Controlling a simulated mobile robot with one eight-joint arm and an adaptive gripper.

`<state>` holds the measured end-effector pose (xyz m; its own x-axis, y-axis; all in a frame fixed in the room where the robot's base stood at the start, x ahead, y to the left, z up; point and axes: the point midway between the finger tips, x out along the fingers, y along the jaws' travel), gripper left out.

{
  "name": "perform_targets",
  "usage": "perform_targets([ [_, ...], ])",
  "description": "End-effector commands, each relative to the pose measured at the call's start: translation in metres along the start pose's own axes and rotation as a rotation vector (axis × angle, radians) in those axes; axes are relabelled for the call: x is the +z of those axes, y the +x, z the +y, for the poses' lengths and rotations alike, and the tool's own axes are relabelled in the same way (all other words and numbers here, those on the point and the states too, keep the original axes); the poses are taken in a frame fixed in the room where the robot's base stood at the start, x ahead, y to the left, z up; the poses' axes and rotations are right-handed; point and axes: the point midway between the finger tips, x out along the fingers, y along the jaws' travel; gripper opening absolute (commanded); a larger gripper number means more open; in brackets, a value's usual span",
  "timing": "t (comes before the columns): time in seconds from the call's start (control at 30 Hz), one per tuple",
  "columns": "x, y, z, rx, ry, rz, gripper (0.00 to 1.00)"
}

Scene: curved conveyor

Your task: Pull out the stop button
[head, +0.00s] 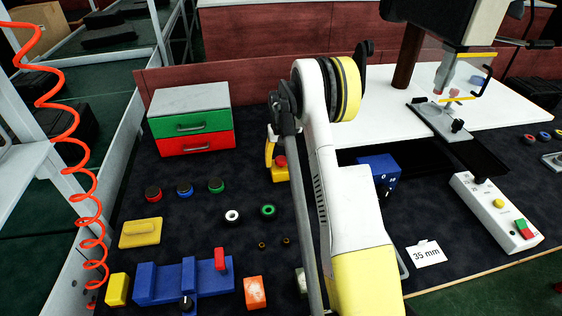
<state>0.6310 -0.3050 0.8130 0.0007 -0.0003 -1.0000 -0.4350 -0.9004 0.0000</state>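A red mushroom-shaped button (281,161) sits on a small yellow box (279,174) on the dark work mat, just left of my arm; it looks like a stop button. A control box (497,212) at the right carries a yellow button, and green and red buttons (523,229) near its front end. My white and yellow arm rises through the middle of the head view. Dark parts at its upper left end stand close to the yellow box in the picture. My gripper's fingers cannot be made out, so its opening is unclear.
A cabinet with green and red drawers (190,124) stands at the back left. Several round buttons and rings lie on the mat. A blue block (160,281) is at the front left. A blue switch box (378,168) and a press (440,112) stand right of my arm.

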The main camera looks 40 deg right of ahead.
Motion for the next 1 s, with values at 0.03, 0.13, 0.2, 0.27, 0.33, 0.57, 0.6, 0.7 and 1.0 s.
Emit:
perform_targets([
  [0.03,0.000,0.000,0.000,0.000,0.000,0.000,0.84],
  [0.13,0.000,0.000,0.000,0.000,0.000,0.000,1.00],
  [0.2,0.000,0.000,0.000,0.000,0.000,-0.001,1.00],
  [0.27,0.000,0.000,0.000,0.000,0.000,-0.001,1.00],
  [0.33,0.000,0.000,0.000,0.000,0.000,-0.001,1.00],
  [0.57,0.000,-0.017,0.000,0.000,0.000,-0.001,1.00],
  [0.6,0.000,-0.021,0.000,0.000,0.000,-0.001,1.00],
  [0.7,0.000,-0.033,0.000,0.000,0.000,-0.001,1.00],
  [1.0,0.000,-0.065,0.000,0.000,0.000,-0.001,1.00],
])
